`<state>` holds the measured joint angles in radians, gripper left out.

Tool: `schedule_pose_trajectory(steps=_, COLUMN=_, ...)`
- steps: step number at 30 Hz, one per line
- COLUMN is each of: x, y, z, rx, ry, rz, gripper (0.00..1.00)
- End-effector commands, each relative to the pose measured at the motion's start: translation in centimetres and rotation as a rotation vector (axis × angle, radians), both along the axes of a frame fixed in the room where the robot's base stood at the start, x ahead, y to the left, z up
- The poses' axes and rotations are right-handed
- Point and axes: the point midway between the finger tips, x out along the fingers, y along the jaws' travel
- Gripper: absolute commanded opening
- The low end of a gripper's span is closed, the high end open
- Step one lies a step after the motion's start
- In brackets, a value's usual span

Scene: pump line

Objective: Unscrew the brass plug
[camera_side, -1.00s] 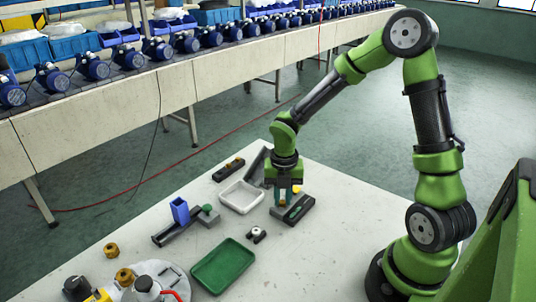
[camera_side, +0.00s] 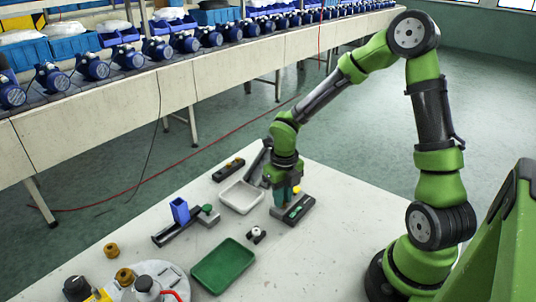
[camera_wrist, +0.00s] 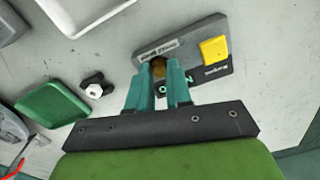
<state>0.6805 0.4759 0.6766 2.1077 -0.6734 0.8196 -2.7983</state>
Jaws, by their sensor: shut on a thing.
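The brass plug (camera_wrist: 159,67) shows between my fingertips in the wrist view, at the edge of a dark grey fixture block (camera_wrist: 190,47). My gripper (camera_wrist: 160,82) has teal fingers that are shut on the plug; they hide part of it. In the side view my gripper (camera_side: 282,195) points down at the fixture block (camera_side: 304,208), and the plug is hidden behind the fingers. I cannot tell how far the plug sits in its hole. A yellow part (camera_wrist: 214,49) is on the block beside the plug.
A white tray (camera_side: 241,197) stands just left of my gripper. A green tray (camera_side: 223,266) lies nearer the front. A small black part with a white top (camera_side: 256,235) lies between them. A fixture with a blue box (camera_side: 180,211) stands further left. Clear table lies right of the block.

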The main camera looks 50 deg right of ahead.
Motion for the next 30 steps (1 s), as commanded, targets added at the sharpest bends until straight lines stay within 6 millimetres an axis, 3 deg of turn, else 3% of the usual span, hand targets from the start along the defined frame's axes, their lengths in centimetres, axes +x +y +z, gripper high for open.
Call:
schedule_pose_trajectory(steps=2, x=0.0, y=0.0, z=0.0, rx=0.000, ry=0.001, rz=-0.001, gripper=0.00)
schedule_pose_trajectory(steps=3, x=0.0, y=0.0, z=0.0, rx=0.000, ry=0.001, rz=-0.002, gripper=0.25)
schedule_pose_trajectory(steps=5, x=0.0, y=0.0, z=0.0, rx=0.000, ry=0.001, rz=-0.002, gripper=0.34)
schedule_pose_trajectory(steps=14, x=0.0, y=0.0, z=0.1, rx=0.000, ry=0.000, rz=-0.004, gripper=0.34)
schedule_pose_trajectory(steps=30, x=0.0, y=0.0, z=4.1, rx=-0.001, ry=-0.002, rz=-0.006, gripper=0.34)
